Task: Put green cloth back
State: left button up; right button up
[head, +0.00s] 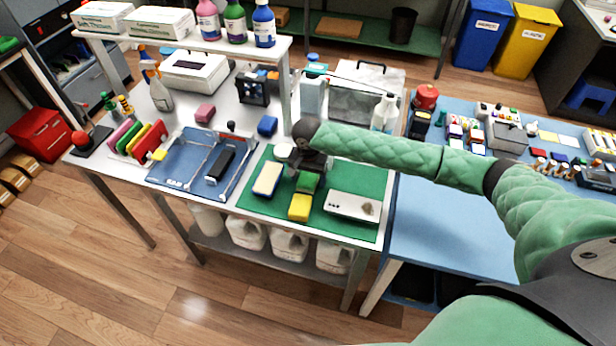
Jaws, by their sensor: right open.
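My right gripper (308,172) is open over the green mat (342,180), pointing down. A small dark green block-like thing (307,182), which may be the green cloth, lies on the mat right under its fingers. Whether the fingers touch it I cannot tell. Upright coloured pieces stand in a row at the left of the table: a pink one (120,132), a green one (130,138), a yellow one (139,139) and a red one (153,138). My left gripper is out of view.
On the mat are a yellow block (299,207), a white-topped blue sponge-like piece (267,178) and a white box (352,206). A blue tray (171,174) lies left of the mat. A blue table (450,215) is at the right.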

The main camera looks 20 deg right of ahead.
jog(key=shift+r+b, duration=0.45)
jog(key=shift+r, duration=0.4)
notch_tip(320, 180, up, 5)
jog(key=shift+f+b, duration=0.15)
jog(key=shift+b, duration=0.6)
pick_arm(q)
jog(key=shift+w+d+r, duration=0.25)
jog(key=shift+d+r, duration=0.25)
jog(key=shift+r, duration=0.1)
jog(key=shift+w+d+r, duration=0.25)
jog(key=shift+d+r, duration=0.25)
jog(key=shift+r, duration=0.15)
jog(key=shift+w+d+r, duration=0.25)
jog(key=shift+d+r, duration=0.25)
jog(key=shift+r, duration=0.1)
pick_arm(e)
jog(key=shift+r, duration=0.65)
